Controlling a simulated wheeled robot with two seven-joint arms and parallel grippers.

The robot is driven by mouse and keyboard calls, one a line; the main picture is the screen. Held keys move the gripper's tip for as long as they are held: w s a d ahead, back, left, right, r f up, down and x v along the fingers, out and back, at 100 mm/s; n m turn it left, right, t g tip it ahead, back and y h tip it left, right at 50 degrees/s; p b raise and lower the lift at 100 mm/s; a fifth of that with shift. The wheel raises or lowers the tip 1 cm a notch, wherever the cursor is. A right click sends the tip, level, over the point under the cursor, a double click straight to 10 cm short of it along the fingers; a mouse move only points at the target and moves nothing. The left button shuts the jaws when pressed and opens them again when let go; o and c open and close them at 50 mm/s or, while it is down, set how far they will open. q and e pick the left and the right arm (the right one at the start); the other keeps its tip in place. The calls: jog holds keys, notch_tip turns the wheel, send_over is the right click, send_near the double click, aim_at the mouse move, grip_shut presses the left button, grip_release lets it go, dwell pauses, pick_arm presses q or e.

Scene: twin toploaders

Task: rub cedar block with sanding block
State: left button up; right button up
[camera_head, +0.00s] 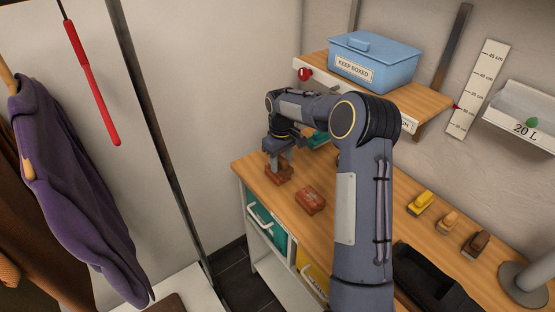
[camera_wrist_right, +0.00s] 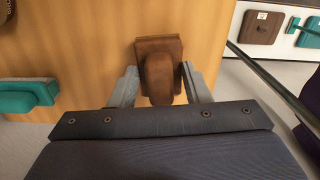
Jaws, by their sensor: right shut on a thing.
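My right gripper (camera_head: 278,158) points down over the left end of the wooden bench. It is shut on a brown sanding block with a rounded grip; in the right wrist view the sanding block (camera_wrist_right: 159,80) sits between the two fingers. A wider square brown face (camera_wrist_right: 158,43) shows around it, and I cannot tell whether that is its base or a block beneath it. Below the gripper in the head view is a reddish-brown mass (camera_head: 279,176) at bench level. A separate reddish-brown block (camera_head: 311,201) lies to its right; I cannot tell which is cedar. My left gripper is not in view.
Yellow (camera_head: 420,202), tan (camera_head: 447,222) and brown (camera_head: 475,243) handled blocks stand on the right of the bench. A teal object (camera_wrist_right: 28,93) lies near the gripper. A blue box (camera_head: 375,62) is on the shelf above. Bare bench surrounds the reddish blocks.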

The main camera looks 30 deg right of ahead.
jog(key=shift+s+d, duration=0.1)
jog(key=shift+s, duration=0.8)
jog(key=shift+w+p, duration=0.4)
jog(key=shift+w, duration=0.2)
jog(key=shift+w+a+p, duration=0.2)
jog(key=shift+w+p, duration=0.55)
jog(key=shift+w, duration=0.5)
jog(key=shift+w+a+p, duration=0.1)
jog(key=shift+w+p, duration=0.4)
jog(key=shift+w, duration=0.05)
jog(key=shift+w+p, duration=0.45)
jog(key=shift+w, duration=0.3)
jog(key=shift+w+f, duration=0.1)
jog(key=shift+w, duration=0.25)
jog(key=shift+a, duration=0.1)
notch_tip(320, 180, up, 6)
jog(key=p, duration=0.4)
